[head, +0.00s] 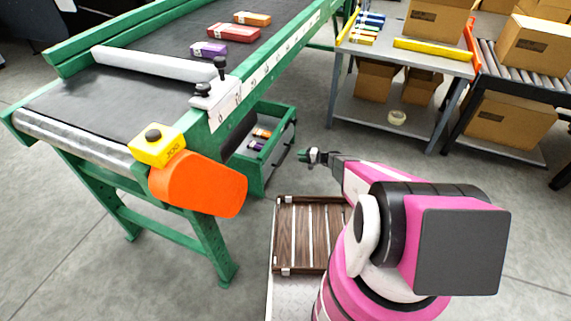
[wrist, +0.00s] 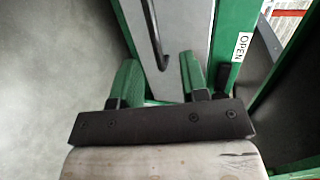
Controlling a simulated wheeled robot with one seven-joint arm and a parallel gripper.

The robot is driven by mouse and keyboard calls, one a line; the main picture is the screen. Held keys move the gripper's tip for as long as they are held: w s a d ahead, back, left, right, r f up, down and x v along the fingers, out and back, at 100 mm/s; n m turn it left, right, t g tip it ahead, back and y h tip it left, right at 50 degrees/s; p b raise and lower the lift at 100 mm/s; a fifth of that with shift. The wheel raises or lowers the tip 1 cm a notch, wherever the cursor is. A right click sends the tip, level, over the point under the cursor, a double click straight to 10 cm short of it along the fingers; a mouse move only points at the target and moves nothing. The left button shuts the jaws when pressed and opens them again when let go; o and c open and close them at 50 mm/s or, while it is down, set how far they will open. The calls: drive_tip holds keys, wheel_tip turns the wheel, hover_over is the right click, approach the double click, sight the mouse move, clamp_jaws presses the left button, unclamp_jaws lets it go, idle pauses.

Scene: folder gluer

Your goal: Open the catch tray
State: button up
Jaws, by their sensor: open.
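The catch tray (head: 290,138) is a green-framed bin low beside the conveyor's leg, with a few small orange and purple boxes inside. My gripper (head: 308,157) is just right of the tray in the head view, apart from it as far as I can tell. In the wrist view, my gripper (wrist: 160,80) is open, its two green-padded fingers spread with nothing held between them. Beyond the fingers is a grey panel (wrist: 185,30) with a dark, narrow bar or slot (wrist: 153,35) and green edging. A white OPEN label (wrist: 243,46) is on the green edge to the right.
The green conveyor (head: 75,95) carries several boxes and has an orange guard (head: 200,184) and a yellow button box (head: 157,146). A grey table (head: 400,58) and a roller rack with cartons (head: 530,45) stand at the back right. Floor between is clear.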

sight(285, 155)
drive_tip(key=shift+t, duration=0.4)
drive_tip(key=x, duration=0.3)
drive_tip(key=f+x, duration=0.1)
drive_tip(key=x, duration=0.7)
drive_tip(key=shift+d+f, duration=0.15)
clamp_jaws()
